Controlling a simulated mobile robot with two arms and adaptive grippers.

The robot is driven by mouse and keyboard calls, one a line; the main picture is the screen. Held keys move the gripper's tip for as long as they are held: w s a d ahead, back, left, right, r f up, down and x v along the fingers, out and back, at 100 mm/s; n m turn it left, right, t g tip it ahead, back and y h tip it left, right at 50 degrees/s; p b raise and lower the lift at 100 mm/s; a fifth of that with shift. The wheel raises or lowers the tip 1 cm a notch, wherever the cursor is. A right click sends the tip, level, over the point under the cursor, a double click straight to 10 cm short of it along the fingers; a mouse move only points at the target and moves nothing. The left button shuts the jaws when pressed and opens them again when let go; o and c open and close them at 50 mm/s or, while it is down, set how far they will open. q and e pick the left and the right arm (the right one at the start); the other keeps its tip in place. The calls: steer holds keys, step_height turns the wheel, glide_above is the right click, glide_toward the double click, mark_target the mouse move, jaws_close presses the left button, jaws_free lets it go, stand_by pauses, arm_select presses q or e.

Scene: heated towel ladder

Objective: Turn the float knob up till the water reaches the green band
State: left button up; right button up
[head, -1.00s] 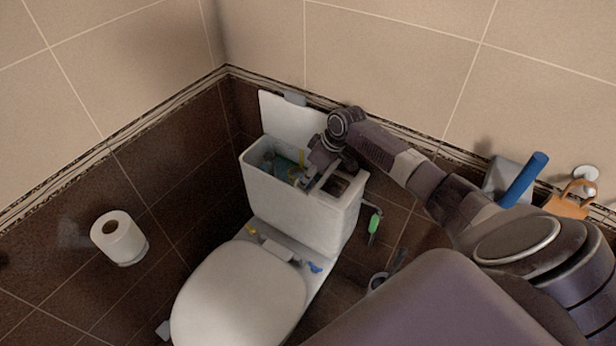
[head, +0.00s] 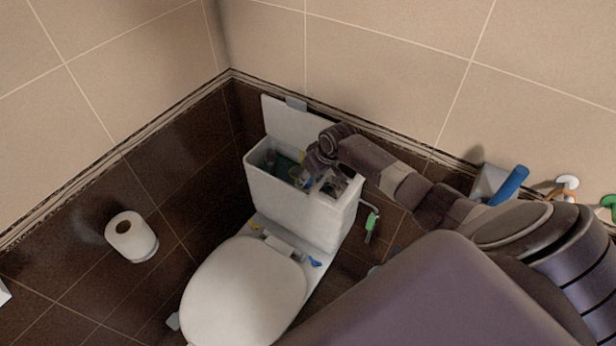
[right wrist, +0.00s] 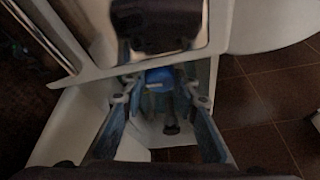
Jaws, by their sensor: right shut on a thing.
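The open white cistern (head: 290,212) stands against the dark tiled wall, with teal-blue showing inside it at the left. My right gripper (head: 309,179) reaches down into the cistern's opening from the right. In the right wrist view, its two fingers (right wrist: 160,95) are on either side of a blue knob (right wrist: 160,76), and the gripper is shut on it. A dark stem-like part (right wrist: 170,122) shows below the knob. The water level and the green band cannot be made out. My left gripper is not in view.
The white cistern lid (head: 288,122) stands upright behind the cistern. The closed toilet seat lid (head: 243,283) is in front. A toilet paper roll (head: 130,238) hangs on the left wall. A blue-handled item (head: 510,186) is at the right, beyond my arm.

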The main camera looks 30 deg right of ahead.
steer(key=o, duration=1.1)
steer(key=v, duration=1.2)
steer(key=shift+w, duration=0.1)
steer(key=shift+d, duration=0.1)
